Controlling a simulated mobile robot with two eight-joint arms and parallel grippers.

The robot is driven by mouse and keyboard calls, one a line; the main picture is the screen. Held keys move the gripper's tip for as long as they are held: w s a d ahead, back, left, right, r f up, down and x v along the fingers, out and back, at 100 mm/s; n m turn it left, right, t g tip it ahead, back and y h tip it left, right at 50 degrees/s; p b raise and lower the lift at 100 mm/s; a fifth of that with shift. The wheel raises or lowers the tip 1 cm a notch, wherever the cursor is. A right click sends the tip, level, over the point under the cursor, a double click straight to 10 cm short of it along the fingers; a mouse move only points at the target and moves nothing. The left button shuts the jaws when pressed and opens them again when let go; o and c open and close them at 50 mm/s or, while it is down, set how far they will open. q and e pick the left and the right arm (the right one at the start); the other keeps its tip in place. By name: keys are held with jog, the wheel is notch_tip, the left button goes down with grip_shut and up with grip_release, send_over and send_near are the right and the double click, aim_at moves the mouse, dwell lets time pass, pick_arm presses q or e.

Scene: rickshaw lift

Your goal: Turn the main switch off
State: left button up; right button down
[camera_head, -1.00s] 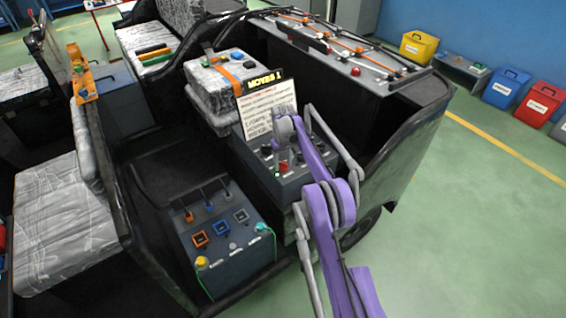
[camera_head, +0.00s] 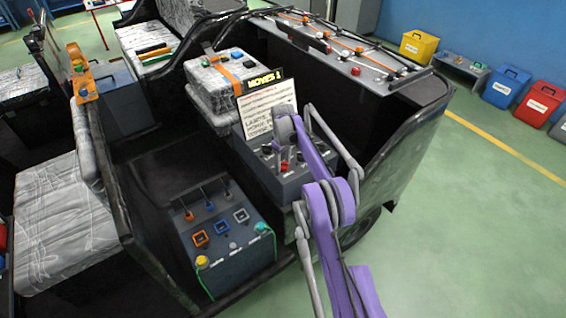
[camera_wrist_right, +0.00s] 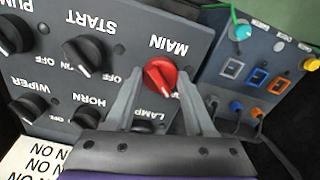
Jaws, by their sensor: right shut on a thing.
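The main switch is a red knob (camera_wrist_right: 160,75) under the upside-down label MAIN on a grey panel (camera_wrist_right: 130,15) in the right wrist view. Its white pointer mark slants down and right. The lettering beside the knob is mostly hidden by my finger. My right gripper (camera_wrist_right: 163,83) has a finger on each side of the knob and is shut on it. In the head view the right gripper (camera_head: 285,158) is over the control panel (camera_head: 295,183), and its arm hides part of it. My left gripper is not in view.
Black START (camera_wrist_right: 88,55), HORN (camera_wrist_right: 90,108) and WIPER (camera_wrist_right: 28,110) knobs sit close by on the panel. A lower box (camera_head: 222,255) with coloured sockets stands in front left. A paper card (camera_head: 268,105) and display (camera_head: 262,81) are behind. Open green floor lies right.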

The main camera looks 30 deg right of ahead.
aim_at(283, 163)
jog(key=shift+c, duration=1.3)
grip_release()
notch_tip(283, 163, up, 11)
jog(key=shift+p, duration=0.45)
